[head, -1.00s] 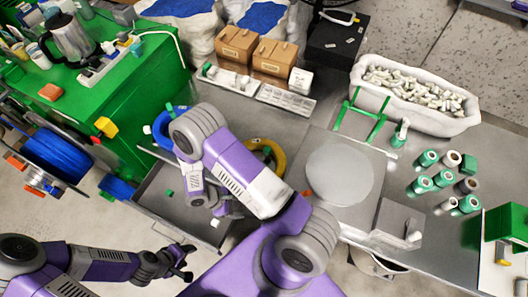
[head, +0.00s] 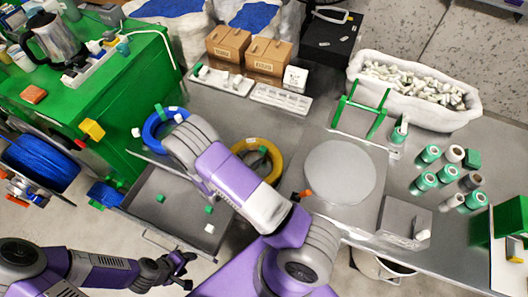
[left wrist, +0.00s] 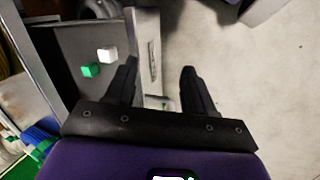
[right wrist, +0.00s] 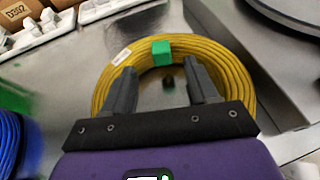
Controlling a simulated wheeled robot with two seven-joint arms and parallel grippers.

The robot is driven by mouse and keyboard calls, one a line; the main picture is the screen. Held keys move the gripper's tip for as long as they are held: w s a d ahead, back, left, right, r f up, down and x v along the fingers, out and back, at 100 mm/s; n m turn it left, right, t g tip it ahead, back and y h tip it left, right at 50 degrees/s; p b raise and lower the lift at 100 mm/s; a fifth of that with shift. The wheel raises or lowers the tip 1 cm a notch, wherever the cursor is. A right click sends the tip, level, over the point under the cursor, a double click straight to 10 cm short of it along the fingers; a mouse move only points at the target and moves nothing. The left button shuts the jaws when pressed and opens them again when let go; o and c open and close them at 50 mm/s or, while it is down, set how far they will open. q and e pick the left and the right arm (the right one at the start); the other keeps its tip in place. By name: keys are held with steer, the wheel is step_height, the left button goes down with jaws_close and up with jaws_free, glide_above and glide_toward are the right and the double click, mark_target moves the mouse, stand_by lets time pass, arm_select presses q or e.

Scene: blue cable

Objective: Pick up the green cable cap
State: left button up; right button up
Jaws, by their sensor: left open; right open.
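Green caps show in several places. One green cap (right wrist: 161,52) sits on the far side of the yellow cable coil (right wrist: 238,80) in the right wrist view; in the head view the coil (head: 277,168) is partly behind my right arm. My right gripper (right wrist: 158,78) is open and empty above the coil, its fingertips on the near side of that cap; it is hidden in the head view. Two green pieces (head: 208,210) (head: 160,198) lie in the open drawer. My left gripper (head: 184,268) is open and empty beside the drawer, also in the left wrist view (left wrist: 159,68).
A blue coil (head: 150,132) with a green piece lies left of the yellow one. A white block (head: 209,228) is in the drawer (head: 150,230). A round grey plate (head: 340,172), green spools (head: 423,182) and a bin of white parts (head: 450,118) stand to the right.

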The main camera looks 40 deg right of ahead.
mark_target(262, 149)
steer(key=x, duration=0.6)
steer(key=shift+d+r+b, duration=0.15)
steer(key=shift+r+b, duration=0.1)
steer(key=shift+b, duration=0.1)
jaws_close()
